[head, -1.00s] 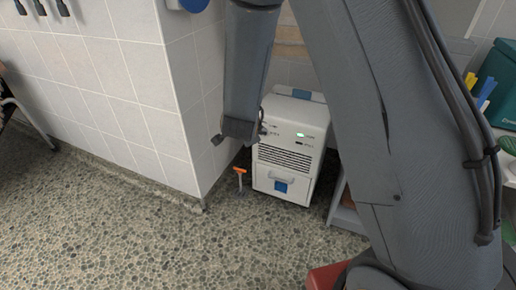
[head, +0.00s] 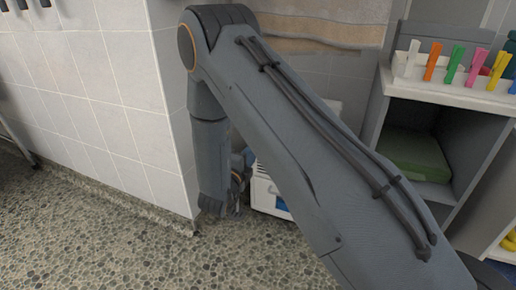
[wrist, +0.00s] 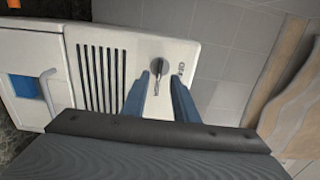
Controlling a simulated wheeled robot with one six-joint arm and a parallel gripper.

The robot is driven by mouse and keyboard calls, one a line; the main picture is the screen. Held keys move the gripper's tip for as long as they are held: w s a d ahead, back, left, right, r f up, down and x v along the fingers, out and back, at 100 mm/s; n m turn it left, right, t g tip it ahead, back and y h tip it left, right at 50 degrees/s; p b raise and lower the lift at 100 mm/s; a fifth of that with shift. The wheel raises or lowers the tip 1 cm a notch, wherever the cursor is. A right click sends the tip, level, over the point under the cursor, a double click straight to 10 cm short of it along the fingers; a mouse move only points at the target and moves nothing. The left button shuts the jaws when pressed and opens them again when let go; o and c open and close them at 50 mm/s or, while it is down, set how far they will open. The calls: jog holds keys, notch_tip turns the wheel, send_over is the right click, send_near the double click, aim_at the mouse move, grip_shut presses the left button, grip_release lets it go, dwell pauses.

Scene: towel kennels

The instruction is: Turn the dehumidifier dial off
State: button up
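The white dehumidifier (wrist: 95,70) fills the left and middle of the wrist view, with dark vent slots across its front. My gripper (wrist: 160,77) is open, with one blue finger on each side of the dial in the picture. I cannot tell whether either finger touches the dial. In the head view the dehumidifier (head: 264,192) is mostly hidden behind my arm, and the dial is not visible there.
A tiled wall corner (head: 172,110) stands close left of my arm. A grey shelf unit (head: 455,105) at right holds a green folded cloth (head: 415,155) and a rack of coloured pegs (head: 450,65). The pebbled floor (head: 110,235) is clear at front left.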

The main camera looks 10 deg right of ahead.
jog(key=b+x, duration=0.1)
jog(key=x, duration=0.4)
grip_shut()
